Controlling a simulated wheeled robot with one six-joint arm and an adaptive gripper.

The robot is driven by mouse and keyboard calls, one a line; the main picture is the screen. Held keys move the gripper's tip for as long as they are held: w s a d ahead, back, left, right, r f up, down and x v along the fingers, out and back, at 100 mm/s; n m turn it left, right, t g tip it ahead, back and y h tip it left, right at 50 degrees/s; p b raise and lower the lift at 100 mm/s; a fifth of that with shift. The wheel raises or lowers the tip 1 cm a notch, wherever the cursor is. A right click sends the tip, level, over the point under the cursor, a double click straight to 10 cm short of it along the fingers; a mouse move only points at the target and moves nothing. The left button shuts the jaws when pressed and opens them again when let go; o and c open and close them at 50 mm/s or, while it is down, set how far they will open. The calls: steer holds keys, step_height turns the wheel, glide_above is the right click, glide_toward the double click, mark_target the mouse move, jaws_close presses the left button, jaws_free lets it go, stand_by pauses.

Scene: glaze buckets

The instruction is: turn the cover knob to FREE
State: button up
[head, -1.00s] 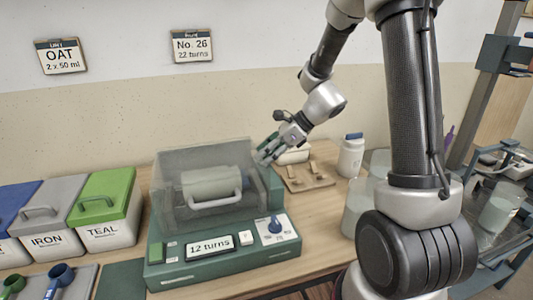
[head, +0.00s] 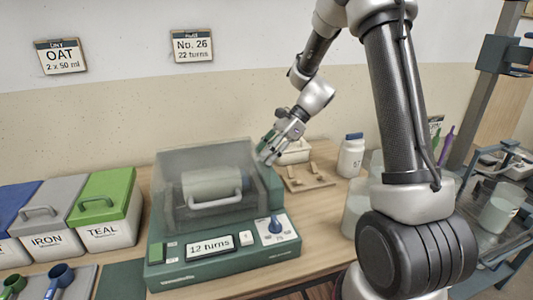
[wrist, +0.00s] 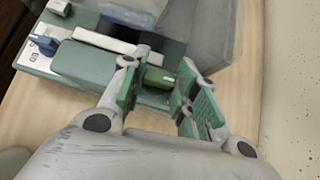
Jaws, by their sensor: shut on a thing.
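The cover knob (wrist: 157,77) is a short green cylinder with a pale mark, on the side of the green machine (head: 262,262). In the wrist view it sits between the fingers of my gripper (wrist: 160,84), which is shut on it. In the head view my gripper (head: 268,150) is at the machine's upper right corner and hides the knob. The clear cover (head: 180,160) is down over a pale drum (head: 205,186) with a white handle. I cannot read any FREE mark.
The front panel has a blue knob (head: 275,226) and a "12 turns" display (head: 211,247). A wooden rack (head: 308,182) and a white bottle (head: 351,156) stand to the right. Lidded bins, including TEAL (head: 108,234), stand to the left.

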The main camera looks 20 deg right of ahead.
steer(key=n+g, duration=0.1)
steer(key=n, duration=0.1)
steer(key=n+g+h, duration=0.1)
steer(key=n+g, duration=0.2)
steer(key=n, duration=0.1)
steer(key=shift+w+a+n+g+h, duration=0.1)
steer(key=shift+w+n+g+h, duration=0.2)
steer(key=shift+n+g+h, duration=0.1)
stand_by(0.4)
steer(key=o, duration=1)
